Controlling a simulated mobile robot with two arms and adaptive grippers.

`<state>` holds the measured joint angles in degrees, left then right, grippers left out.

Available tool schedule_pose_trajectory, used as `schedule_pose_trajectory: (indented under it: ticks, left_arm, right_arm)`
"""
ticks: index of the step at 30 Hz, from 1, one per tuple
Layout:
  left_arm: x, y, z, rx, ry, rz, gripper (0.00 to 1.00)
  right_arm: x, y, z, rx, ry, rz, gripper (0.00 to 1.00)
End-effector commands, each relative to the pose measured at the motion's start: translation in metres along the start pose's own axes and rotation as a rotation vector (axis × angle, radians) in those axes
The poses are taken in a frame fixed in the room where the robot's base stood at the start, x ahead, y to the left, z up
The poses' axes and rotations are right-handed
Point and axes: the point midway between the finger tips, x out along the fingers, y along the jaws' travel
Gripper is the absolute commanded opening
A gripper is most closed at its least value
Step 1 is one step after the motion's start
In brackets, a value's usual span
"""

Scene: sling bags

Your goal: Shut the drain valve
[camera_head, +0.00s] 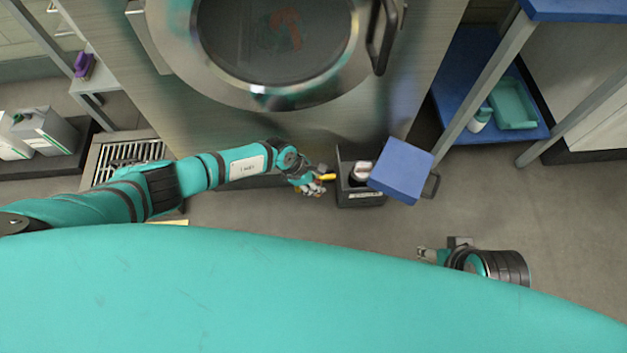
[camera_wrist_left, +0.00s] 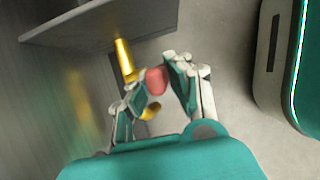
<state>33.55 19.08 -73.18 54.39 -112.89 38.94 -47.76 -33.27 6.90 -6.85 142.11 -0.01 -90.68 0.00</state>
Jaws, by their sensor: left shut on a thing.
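The drain valve is a brass fitting (camera_wrist_left: 124,60) with a red handle (camera_wrist_left: 155,80) in the left wrist view. It comes out from under a grey metal part, and its brass lower end (camera_wrist_left: 150,112) shows below the handle. In the head view a small yellow piece of the valve (camera_head: 327,177) shows beside the dark box. My left gripper (camera_wrist_left: 156,88) has its fingers on both sides of the red handle and is shut on it; it also shows in the head view (camera_head: 318,184). My right gripper (camera_head: 432,255) is low on the right, small and apart from everything.
A blue shelf (camera_head: 465,75) is at right. A floor grate (camera_head: 125,155) lies left.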

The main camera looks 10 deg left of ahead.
Motion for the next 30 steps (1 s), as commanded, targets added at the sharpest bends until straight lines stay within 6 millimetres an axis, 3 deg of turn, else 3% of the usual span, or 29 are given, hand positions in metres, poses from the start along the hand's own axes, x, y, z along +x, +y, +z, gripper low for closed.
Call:
schedule_pose_trajectory:
  ticks: [23,24,28,30]
  left_arm:
    - [0.0009,0.0009,0.0024,0.001,0.039,0.002,0.00]
    - [0.0009,0.0009,0.0024,0.001,0.039,0.002,0.20]
    - [0.0009,0.0007,0.0026,0.001,0.038,0.001,0.37]
    - [0.0009,0.0005,0.0026,0.001,0.038,0.001,0.38]
  right_arm:
    - [-0.0071,0.0000,-0.0027,-0.001,0.002,0.000,0.40]
    - [-0.0070,-0.0001,-0.0027,-0.001,0.002,-0.001,0.40]
    - [-0.0070,-0.0001,-0.0028,-0.001,0.002,-0.001,0.40]
    - [-0.0070,-0.0001,-0.0028,-0.001,0.002,-0.001,0.40]
